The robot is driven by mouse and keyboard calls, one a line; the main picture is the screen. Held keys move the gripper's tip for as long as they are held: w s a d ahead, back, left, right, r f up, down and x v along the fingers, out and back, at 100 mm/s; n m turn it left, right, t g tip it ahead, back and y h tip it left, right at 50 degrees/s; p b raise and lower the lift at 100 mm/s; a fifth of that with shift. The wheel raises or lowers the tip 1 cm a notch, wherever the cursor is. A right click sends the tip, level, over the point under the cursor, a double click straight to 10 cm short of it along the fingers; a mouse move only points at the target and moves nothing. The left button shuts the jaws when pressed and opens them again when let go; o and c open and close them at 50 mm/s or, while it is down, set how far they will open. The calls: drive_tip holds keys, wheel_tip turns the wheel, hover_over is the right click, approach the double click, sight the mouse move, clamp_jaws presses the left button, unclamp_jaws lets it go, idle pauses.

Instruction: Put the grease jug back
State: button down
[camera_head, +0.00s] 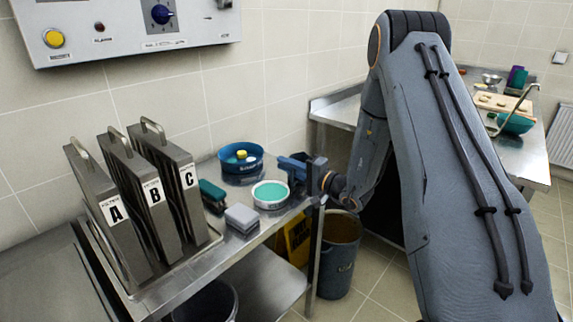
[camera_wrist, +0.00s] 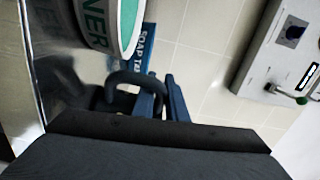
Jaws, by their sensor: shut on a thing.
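My gripper (camera_head: 288,166) is above the front right end of the steel counter, beside the round tub with the teal top (camera_head: 270,194). In the wrist view its blue fingers (camera_wrist: 160,98) are shut on a dark curved handle (camera_wrist: 135,80), which looks like the grease jug's. The jug's body cannot be made out clearly in either view. The tub also shows in the wrist view (camera_wrist: 100,25), close to the handle, with large letters on its side.
A blue bowl (camera_head: 240,166), a teal brush-like thing (camera_head: 212,194) and a grey block (camera_head: 241,216) share the counter. Filters A (camera_head: 113,210), B (camera_head: 152,193) and C (camera_head: 187,180) stand left. A dark bucket (camera_head: 338,268) stands on the floor below my gripper.

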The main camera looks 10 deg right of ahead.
drive_tip(key=shift+f, duration=0.1)
drive_tip(key=c, duration=1.8)
unclamp_jaws()
drive_tip(key=shift+o, duration=0.2)
